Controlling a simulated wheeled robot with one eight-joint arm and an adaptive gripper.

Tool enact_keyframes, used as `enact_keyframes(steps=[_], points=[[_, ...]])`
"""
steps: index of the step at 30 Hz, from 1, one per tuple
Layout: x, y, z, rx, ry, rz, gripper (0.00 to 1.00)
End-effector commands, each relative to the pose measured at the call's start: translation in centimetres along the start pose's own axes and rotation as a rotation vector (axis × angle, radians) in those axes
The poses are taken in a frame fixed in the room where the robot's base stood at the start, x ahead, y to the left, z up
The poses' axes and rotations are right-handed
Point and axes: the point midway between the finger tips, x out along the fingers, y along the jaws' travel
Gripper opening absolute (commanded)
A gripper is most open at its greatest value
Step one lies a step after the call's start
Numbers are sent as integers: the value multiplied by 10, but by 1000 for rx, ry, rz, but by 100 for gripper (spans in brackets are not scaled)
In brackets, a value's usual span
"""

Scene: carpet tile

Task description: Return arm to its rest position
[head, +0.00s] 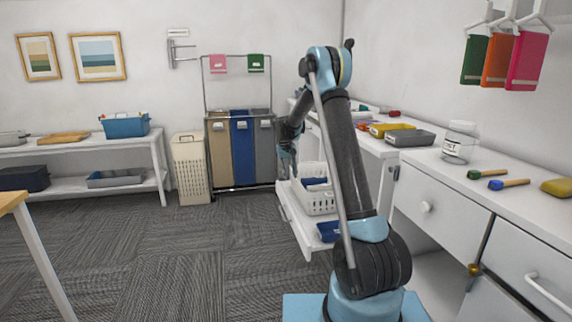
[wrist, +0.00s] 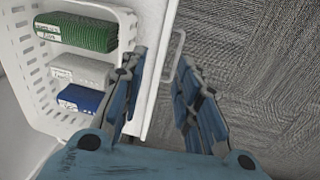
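My arm rises at the centre of the head view and bends over at the top. My gripper (head: 288,158) hangs at its far end, partly hidden behind the arm, near the open white drawer (head: 290,215). In the wrist view, the two blue fingers of my gripper (wrist: 160,62) are spread apart with nothing between them. Below them show the drawer's front edge, its handle (wrist: 174,55) and carpet. A white basket (wrist: 28,72) stands in the drawer, beside the gripper, holding folded green (wrist: 85,33), pale grey (wrist: 80,70) and blue (wrist: 82,99) cloths.
A counter (head: 480,215) with a jar (head: 459,142), brushes and trays runs along the right. A tall beige hamper (head: 189,168) and a three-part sorter (head: 240,150) stand at the back. A shelf table (head: 75,148) is at left. Carpet at left centre is clear.

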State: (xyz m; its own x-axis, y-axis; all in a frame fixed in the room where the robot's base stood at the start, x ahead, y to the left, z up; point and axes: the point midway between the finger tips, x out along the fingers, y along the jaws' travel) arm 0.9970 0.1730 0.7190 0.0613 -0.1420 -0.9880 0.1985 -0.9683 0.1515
Motion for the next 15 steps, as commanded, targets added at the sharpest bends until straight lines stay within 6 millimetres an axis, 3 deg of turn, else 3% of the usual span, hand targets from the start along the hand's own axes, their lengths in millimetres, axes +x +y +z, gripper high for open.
enact_keyframes(steps=[6,15], points=[[-46,25,46,17,10,-14,30],[-96,52,115,39,27,-31,30]])
